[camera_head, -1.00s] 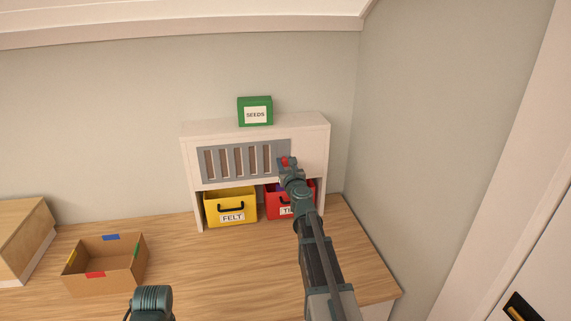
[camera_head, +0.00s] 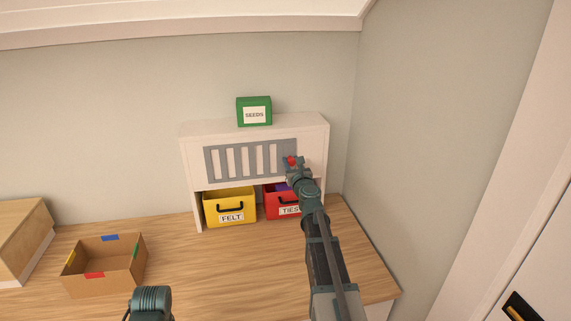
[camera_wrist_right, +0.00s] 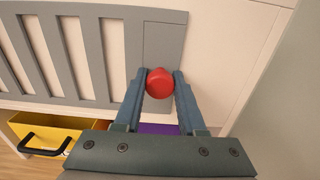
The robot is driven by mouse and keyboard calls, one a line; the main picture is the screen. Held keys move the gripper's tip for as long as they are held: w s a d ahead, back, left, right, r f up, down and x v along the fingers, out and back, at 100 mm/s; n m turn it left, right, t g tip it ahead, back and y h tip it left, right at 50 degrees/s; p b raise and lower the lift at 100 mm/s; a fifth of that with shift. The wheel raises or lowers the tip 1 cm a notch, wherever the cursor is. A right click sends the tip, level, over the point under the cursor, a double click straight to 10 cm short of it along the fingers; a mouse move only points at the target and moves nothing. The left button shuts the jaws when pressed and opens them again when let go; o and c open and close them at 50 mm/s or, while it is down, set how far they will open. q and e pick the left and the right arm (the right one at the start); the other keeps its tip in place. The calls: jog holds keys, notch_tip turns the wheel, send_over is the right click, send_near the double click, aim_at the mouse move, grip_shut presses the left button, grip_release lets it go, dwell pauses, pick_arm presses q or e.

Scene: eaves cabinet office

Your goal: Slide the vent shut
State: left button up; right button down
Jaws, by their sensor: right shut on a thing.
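The vent is a grey slotted plate (camera_head: 240,160) on the front of a white cabinet (camera_head: 312,132). Its slots show white panel behind them in the head view, and the grey plate also shows in the wrist view (camera_wrist_right: 115,60). A round red knob (camera_wrist_right: 167,84) sits at the plate's right end; its top also shows in the head view (camera_head: 292,160). My right gripper (camera_wrist_right: 159,76) is shut on the red knob, one finger on each side. Only part of my left arm shows at the bottom of the head view; its gripper is out of sight.
Below the vent stand a yellow FELT bin (camera_head: 230,204) and a red TIES bin (camera_head: 283,207), partly behind my right arm. A green SEEDS box (camera_head: 254,111) is on top. An open cardboard box (camera_head: 105,275) sits at left. The wall (camera_head: 430,150) is close on the right.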

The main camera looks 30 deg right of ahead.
jog(key=c, duration=0.9)
grip_release()
jog(key=shift+d, duration=0.2)
jog(key=o, duration=0.4)
jog(key=shift+s+d, duration=0.1)
jog(key=shift+d, duration=0.05)
jog(key=shift+s, duration=0.1)
jog(key=shift+s+a, duration=0.35)
jog(key=shift+s, duration=0.15)
jog(key=v, duration=1.2)
jog(key=shift+s, duration=0.25)
